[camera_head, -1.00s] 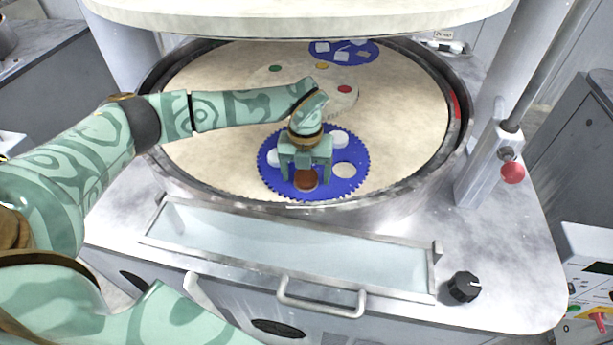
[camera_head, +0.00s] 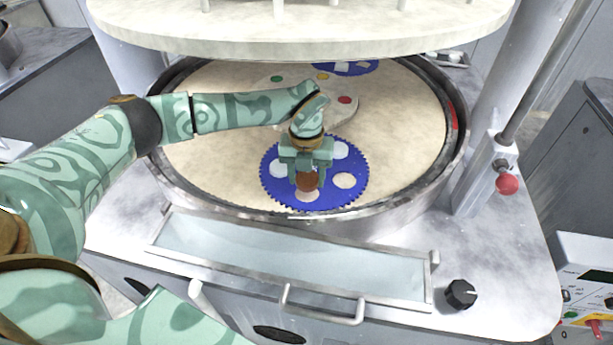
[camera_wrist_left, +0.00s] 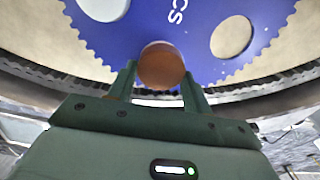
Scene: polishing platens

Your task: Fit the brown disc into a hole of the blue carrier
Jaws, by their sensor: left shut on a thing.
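The brown disc (camera_head: 307,181) is pinched between the fingertips of my left gripper (camera_head: 307,176), which points down over the near part of the toothed blue carrier (camera_head: 273,188). A beige hole (camera_head: 306,196) of the carrier shows partly just below the disc, which looks raised above it. In the left wrist view the disc (camera_wrist_left: 161,65) sits between the two fingers (camera_wrist_left: 160,77) and covers most of what lies behind it. Another beige, empty hole (camera_head: 344,181) is to the right. White discs (camera_head: 278,170) fill other holes. My right gripper is not in view.
The carrier lies on a wide beige platen (camera_head: 405,150) inside a dark metal rim (camera_head: 453,160). A beige palette with coloured spots (camera_head: 345,113) and a second blue carrier (camera_head: 347,69) lie behind. A thick pale upper plate (camera_head: 300,32) hangs above.

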